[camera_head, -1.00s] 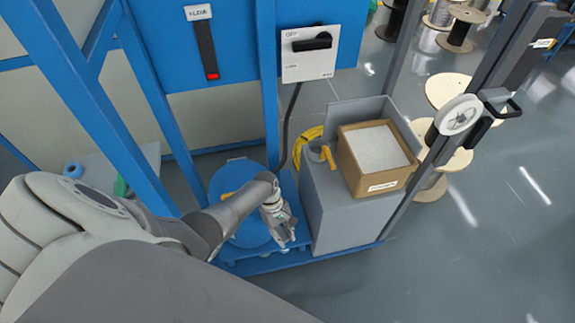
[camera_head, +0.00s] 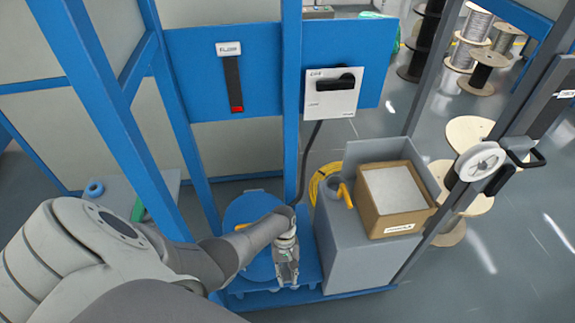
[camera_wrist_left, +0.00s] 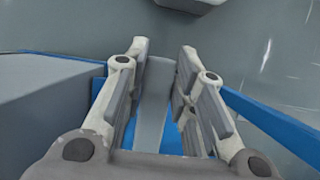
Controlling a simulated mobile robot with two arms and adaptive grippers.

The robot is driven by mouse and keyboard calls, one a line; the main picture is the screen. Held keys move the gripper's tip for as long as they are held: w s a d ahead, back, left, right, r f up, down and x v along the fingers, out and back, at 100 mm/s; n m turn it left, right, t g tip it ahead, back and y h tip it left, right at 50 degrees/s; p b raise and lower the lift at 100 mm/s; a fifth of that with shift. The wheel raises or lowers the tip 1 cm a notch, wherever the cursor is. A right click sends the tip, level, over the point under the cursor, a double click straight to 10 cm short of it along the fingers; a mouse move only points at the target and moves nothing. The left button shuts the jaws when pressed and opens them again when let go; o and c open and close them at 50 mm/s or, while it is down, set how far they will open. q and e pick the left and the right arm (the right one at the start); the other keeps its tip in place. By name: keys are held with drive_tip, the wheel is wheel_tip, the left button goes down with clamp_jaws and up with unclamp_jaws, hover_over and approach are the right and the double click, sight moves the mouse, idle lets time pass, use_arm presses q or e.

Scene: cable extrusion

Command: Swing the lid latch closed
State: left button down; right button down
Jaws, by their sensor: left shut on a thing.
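A round blue drum with a blue lid (camera_head: 240,212) stands on a blue base beside the grey cabinet, partly hidden by my left arm. A yellow part shows on the lid. My left gripper (camera_head: 287,278) points down at the drum's right side, close to the cabinet. In the left wrist view its fingers (camera_wrist_left: 162,75) stand on either side of a flat grey strip (camera_wrist_left: 152,108), held between them. The strip looks like the latch, but its ends are hidden. My right gripper is not in view.
The grey cabinet (camera_head: 350,262) stands close on the right, with a cardboard box (camera_head: 402,222) and a yellow handle (camera_head: 345,195) on top. Blue frame posts (camera_head: 291,110) rise behind. A white switch box (camera_head: 332,93) with a black cable hangs above.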

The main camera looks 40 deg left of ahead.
use_arm(q)
drive_tip(key=c, duration=1.2)
unclamp_jaws()
drive_tip(key=v, duration=1.2)
